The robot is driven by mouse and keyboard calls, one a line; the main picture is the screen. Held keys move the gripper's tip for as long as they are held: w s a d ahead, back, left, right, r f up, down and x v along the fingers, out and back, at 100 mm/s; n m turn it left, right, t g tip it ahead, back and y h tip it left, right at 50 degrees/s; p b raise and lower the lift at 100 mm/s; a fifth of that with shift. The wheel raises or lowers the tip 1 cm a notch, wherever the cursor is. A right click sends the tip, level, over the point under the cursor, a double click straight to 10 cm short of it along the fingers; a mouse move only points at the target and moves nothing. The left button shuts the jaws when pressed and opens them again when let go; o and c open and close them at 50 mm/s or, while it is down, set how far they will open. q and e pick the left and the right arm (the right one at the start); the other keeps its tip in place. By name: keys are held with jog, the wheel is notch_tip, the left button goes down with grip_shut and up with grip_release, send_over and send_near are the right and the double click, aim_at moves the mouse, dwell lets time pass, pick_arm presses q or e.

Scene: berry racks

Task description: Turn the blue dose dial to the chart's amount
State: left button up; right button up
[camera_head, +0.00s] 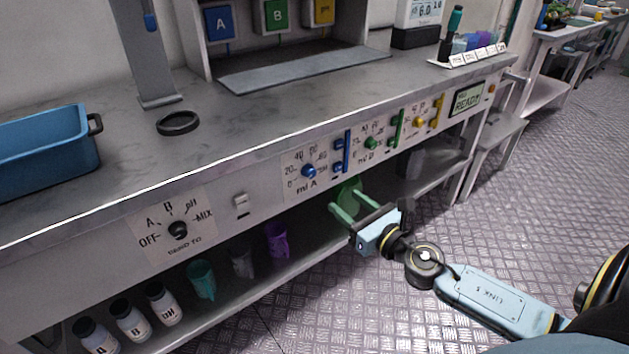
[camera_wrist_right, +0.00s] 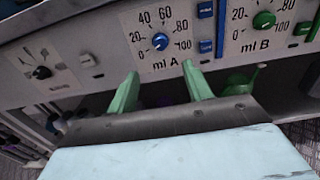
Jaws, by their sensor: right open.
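The blue dose dial (camera_head: 308,171) is on the bench's front panel, above the label "ml A", with a printed scale from 0 to 100. It also shows in the right wrist view (camera_wrist_right: 160,41), at upper centre. Its pointer direction is too small to tell. My right gripper (camera_head: 345,198) is open and empty, below and to the right of the dial in the head view. In the right wrist view its green fingertips (camera_wrist_right: 160,70) are apart, below the dial and not touching it. No dose chart is readable. My left gripper is not in view.
A blue slide switch (camera_head: 346,152) is right of the dial, followed by green and yellow dials and a "READY" screen (camera_head: 467,98). A selector knob (camera_head: 178,230) is at left. Cups and labelled bottles stand on the lower shelf. The bench edge overhangs the panel.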

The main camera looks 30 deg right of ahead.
send_near(312, 174)
jog(key=w, duration=0.7)
jog(key=shift+w+a, duration=0.25)
jog(key=shift+a, duration=0.05)
jog(key=shift+w, duration=0.4)
jog(key=c, duration=1)
jog(key=shift+o, duration=0.2)
